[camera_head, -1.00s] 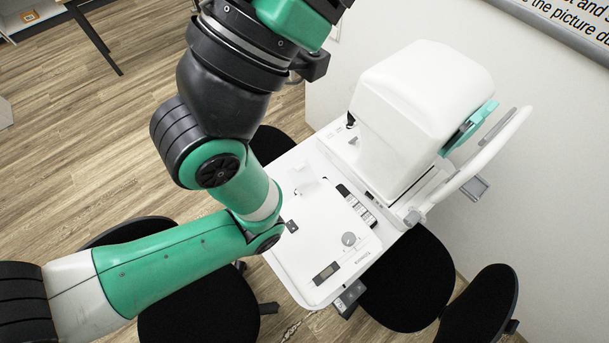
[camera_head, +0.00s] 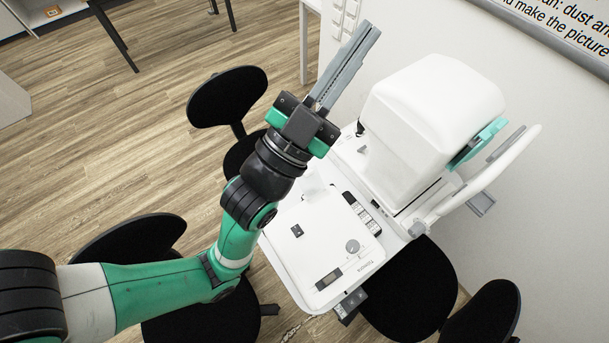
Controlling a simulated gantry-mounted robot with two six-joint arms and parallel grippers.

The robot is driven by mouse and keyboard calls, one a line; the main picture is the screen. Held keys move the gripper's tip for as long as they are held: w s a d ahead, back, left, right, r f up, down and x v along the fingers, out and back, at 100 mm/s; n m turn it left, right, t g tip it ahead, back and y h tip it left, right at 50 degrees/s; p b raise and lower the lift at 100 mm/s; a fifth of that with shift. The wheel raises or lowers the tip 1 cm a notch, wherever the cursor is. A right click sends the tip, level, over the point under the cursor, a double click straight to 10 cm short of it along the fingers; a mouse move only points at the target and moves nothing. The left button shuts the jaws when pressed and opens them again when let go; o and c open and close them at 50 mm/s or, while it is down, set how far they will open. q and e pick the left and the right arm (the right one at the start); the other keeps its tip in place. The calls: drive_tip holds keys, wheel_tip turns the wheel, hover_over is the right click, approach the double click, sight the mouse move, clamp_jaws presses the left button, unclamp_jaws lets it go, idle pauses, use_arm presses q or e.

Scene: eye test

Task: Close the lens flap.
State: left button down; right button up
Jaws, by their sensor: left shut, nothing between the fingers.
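The white eye-test machine (camera_head: 425,110) stands on a white base with a control panel (camera_head: 325,255). A teal part (camera_head: 478,145) sits on its right side, by the curved white head frame (camera_head: 490,175); I cannot tell whether it is the lens flap or how far it is open. My left gripper (camera_head: 370,32) is shut and empty. It points up and to the right, above and left of the machine, apart from it. My right gripper is not in view.
Black chairs stand around the machine: one at the left (camera_head: 228,97), one at the lower right (camera_head: 410,290). A white wall with a text board (camera_head: 560,40) is behind. Wooden floor (camera_head: 90,160) is open at the left.

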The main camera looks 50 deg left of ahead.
use_arm(q)
drive_tip(key=s+a+f+m+g+h+p, duration=0.15)
drive_tip(key=s+f+g, duration=0.45)
drive_tip(key=f, duration=1)
drive_tip(key=s+f+m+g+y+p, duration=0.1)
drive_tip(key=s+f+m+g+p, duration=0.15)
drive_tip(key=s+f, duration=0.9)
hover_over(303, 188)
drive_tip(key=d, duration=0.2)
drive_tip(key=shift+n+g+h, duration=0.25)
drive_tip(key=shift+n+g, duration=0.05)
drive_tip(key=shift+g, duration=0.15)
drive_tip(key=f, duration=0.8)
drive_tip(key=shift+a+b, duration=0.2)
drive_tip(key=shift+b, duration=0.15)
drive_tip(key=shift+a+f+b, duration=0.4)
drive_tip(key=shift+a+b, duration=0.05)
drive_tip(key=shift+a, duration=0.1)
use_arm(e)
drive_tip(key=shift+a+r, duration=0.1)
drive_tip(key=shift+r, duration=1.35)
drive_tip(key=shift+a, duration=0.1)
use_arm(q)
drive_tip(key=shift+a, duration=0.3)
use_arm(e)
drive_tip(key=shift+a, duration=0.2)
